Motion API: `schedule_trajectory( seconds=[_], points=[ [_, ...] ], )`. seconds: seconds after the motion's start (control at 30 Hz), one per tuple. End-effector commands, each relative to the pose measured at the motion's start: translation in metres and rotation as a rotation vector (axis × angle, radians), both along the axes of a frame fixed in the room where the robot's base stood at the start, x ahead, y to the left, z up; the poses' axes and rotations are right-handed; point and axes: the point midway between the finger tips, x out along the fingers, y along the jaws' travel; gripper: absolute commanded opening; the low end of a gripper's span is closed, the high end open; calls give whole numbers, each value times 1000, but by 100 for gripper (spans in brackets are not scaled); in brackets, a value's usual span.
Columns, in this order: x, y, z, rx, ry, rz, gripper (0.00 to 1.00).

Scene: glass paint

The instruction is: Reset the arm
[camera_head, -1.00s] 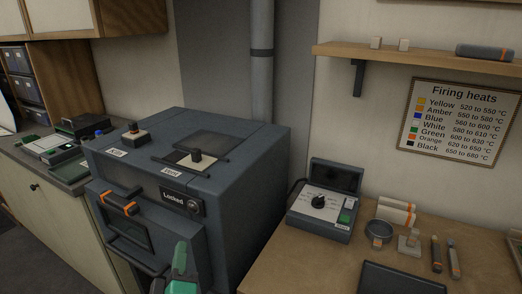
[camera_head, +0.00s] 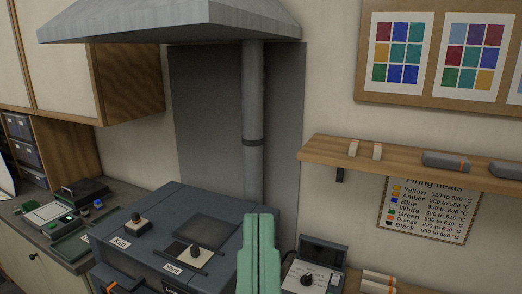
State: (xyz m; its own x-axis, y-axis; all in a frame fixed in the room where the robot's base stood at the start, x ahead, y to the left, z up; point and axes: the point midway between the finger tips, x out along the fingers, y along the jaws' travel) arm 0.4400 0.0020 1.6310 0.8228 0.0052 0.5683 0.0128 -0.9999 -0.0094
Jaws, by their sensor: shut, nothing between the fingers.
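My gripper (camera_head: 260,222) shows at the bottom centre as two pale green fingers pointing up, pressed together with nothing between them. It stands in front of the right end of the dark blue-grey kiln (camera_head: 158,205) and hides part of it. The kiln's top bears a switch labelled Kiln (camera_head: 136,222) and a knob labelled Vent (camera_head: 195,252). The kiln's front is mostly below the picture. I cannot tell how far the gripper is from the kiln.
A grey hood (camera_head: 170,20) and its pipe (camera_head: 253,120) rise behind the kiln. A wooden shelf (camera_head: 400,165) hangs at the right above the firing heats chart (camera_head: 425,212). A control box (camera_head: 315,268) sits right of the gripper. A counter (camera_head: 35,235) lies left.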

Motion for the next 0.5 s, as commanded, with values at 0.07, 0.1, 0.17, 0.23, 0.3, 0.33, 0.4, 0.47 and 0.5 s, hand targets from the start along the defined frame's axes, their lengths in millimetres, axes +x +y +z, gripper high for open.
schedule_trajectory(
  seconds=[0.07, 0.1, 0.17, 0.23, 0.3, 0.33, 0.4, 0.47, 0.5],
  points=[
    [0, 0, 69, 1, 1, 2, 0],
    [0, 1, 86, 1, 1, 3, 0],
    [0, 1, 108, 2, 1, 4, 0],
    [0, 1, 126, 3, 2, 6, 0],
    [0, 1, 137, 3, 2, 7, 0],
    [0, 1, 139, 3, 2, 7, 0],
    [0, 1, 142, 3, 2, 7, 0],
    [0, 1, 141, 3, 2, 7, 0],
    [0, 1, 140, 3, 2, 7, 0]
  ],
)
